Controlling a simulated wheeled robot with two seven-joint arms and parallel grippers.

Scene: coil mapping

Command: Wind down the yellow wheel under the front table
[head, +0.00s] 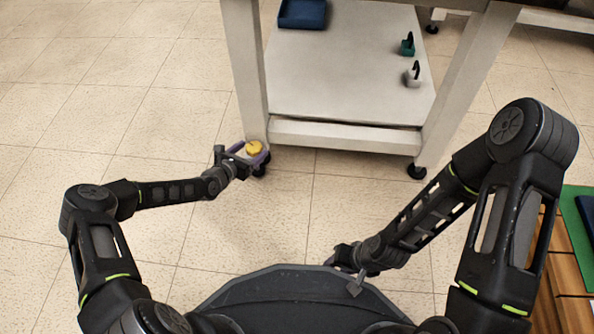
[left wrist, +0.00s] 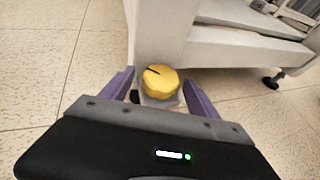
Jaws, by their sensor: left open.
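The yellow wheel (head: 254,147) is at the foot of the front table's left leg, close to the floor. In the left wrist view the yellow wheel (left wrist: 161,82) is round with a ridged rim and a dark line on its face. My left gripper (head: 256,157) is open, with its purple fingers on either side of the wheel. In the left wrist view the left gripper's fingers (left wrist: 158,88) stand apart from the wheel, with gaps showing. My right gripper (head: 350,270) hangs low near my base; its fingers are too unclear to judge. The front table (head: 345,136) is white.
A blue tray (head: 302,14), a green object (head: 407,46) and a grey object (head: 412,76) with dark hooks rest on the table's lower shelf. A black caster (head: 417,171) is under the right leg. A wooden piece (head: 570,265) stands at right. Floor at left is clear.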

